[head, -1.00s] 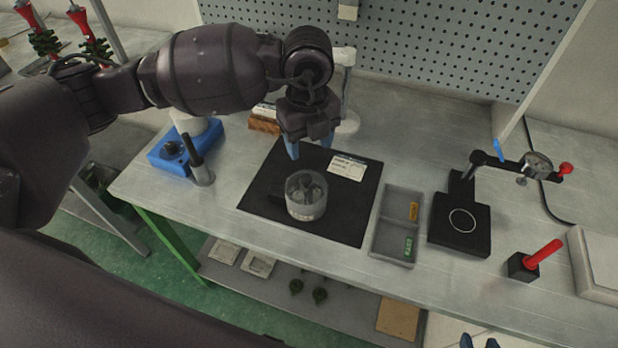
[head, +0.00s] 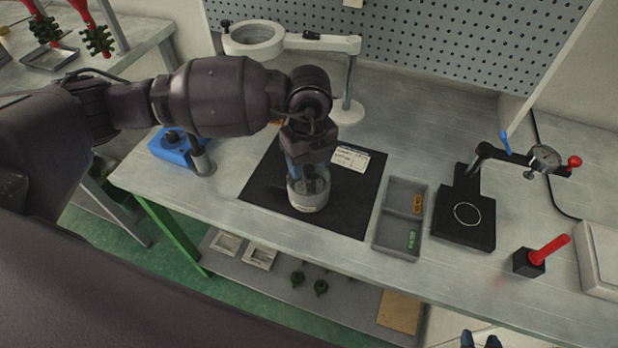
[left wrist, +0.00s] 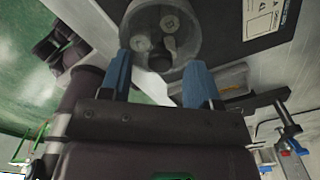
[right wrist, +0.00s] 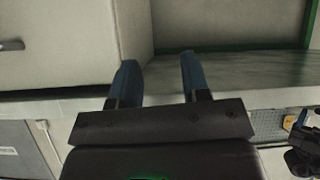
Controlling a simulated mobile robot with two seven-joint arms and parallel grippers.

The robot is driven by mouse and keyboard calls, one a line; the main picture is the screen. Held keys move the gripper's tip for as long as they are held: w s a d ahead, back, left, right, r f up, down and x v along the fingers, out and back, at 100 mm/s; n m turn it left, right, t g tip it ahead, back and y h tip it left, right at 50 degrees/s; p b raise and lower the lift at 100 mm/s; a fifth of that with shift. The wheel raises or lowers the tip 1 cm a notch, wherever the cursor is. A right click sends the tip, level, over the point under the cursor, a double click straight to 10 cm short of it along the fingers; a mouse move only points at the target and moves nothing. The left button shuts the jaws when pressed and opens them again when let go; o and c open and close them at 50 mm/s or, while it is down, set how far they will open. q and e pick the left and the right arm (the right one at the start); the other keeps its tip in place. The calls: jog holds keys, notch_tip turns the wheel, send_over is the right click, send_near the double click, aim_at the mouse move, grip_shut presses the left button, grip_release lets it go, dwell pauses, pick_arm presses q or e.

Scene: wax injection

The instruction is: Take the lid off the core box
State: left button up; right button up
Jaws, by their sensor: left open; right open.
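The core box (head: 308,198) is a round, see-through grey container standing upright on the black mat (head: 262,182). In the left wrist view the core box (left wrist: 186,38) shows from above, with pale round shapes and a darker part inside. My left gripper (head: 308,170) points down over the box, open, and partly hides its top. In the left wrist view its two blue fingers (left wrist: 158,72) are apart at the box's near side; I cannot tell if they touch it. The lid's edge cannot be made out. My right gripper (right wrist: 155,75) is open and empty, away from the box; its fingertips show at the head view's bottom edge (head: 481,341).
A labelled card (head: 350,159) lies on the mat. A grey two-part tray (head: 385,237) and a dial gauge stand (head: 465,232) are to the right. A magnifier lamp (head: 347,110) stands behind, a blue device (head: 172,150) to the left.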

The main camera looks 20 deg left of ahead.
aim_at(309, 178)
pick_arm(q)
notch_tip(309, 178, down, 2)
jog(key=shift+f, duration=0.25)
jog(key=c, duration=1)
jog(key=shift+r, duration=0.1)
